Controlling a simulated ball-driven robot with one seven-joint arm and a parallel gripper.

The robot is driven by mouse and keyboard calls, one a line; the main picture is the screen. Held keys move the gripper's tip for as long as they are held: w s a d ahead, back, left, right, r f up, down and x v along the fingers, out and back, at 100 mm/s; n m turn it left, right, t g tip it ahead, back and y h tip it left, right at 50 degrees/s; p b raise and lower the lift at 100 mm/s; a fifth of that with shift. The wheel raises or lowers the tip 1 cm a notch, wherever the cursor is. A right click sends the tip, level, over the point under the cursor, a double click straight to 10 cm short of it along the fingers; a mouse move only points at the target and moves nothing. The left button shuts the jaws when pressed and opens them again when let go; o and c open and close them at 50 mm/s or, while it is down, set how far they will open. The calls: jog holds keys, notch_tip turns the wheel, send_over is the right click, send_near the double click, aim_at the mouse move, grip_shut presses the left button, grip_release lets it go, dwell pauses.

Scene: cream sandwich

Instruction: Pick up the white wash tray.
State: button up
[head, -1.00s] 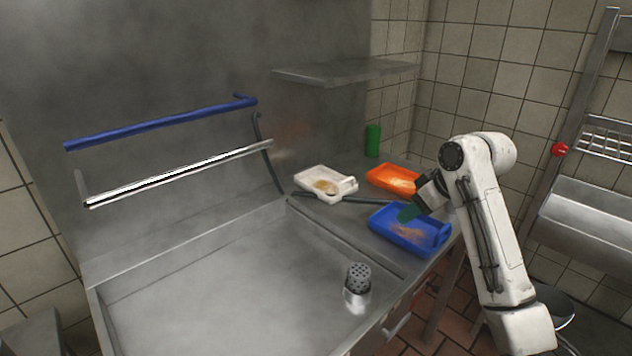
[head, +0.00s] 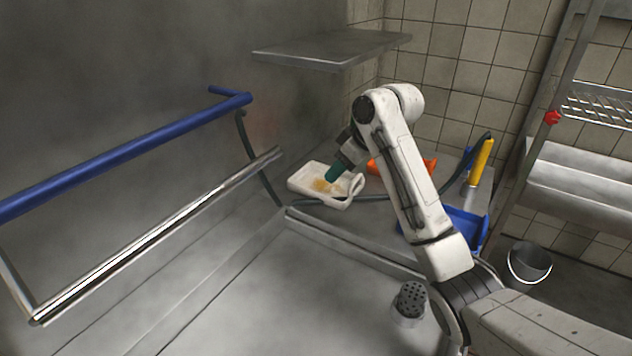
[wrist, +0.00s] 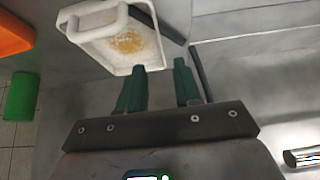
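The white wash tray (head: 306,181) lies on the metal counter at the back, with a yellowish-brown stain on its floor. In the wrist view the tray (wrist: 90,48) is at the top, its looped handle towards the upper left. My gripper (head: 331,176) is over the right part of the tray in the head view. In the wrist view my gripper (wrist: 164,68) has its two green fingers apart with nothing between them. The near edge of the tray lies just beyond the left fingertip. I cannot tell whether they touch.
An orange tray (head: 428,165) and a blue tray (head: 470,226) are on the counter to the right, partly behind my arm. A dark hose (head: 268,186) runs beside the white tray. A metal shelf (head: 335,48) hangs above.

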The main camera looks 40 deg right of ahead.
aim_at(315, 192)
jog(key=x, duration=1)
jog(key=shift+w+a, duration=0.1)
jog(key=shift+w, duration=0.1)
jog(key=shift+c, duration=0.5)
grip_shut()
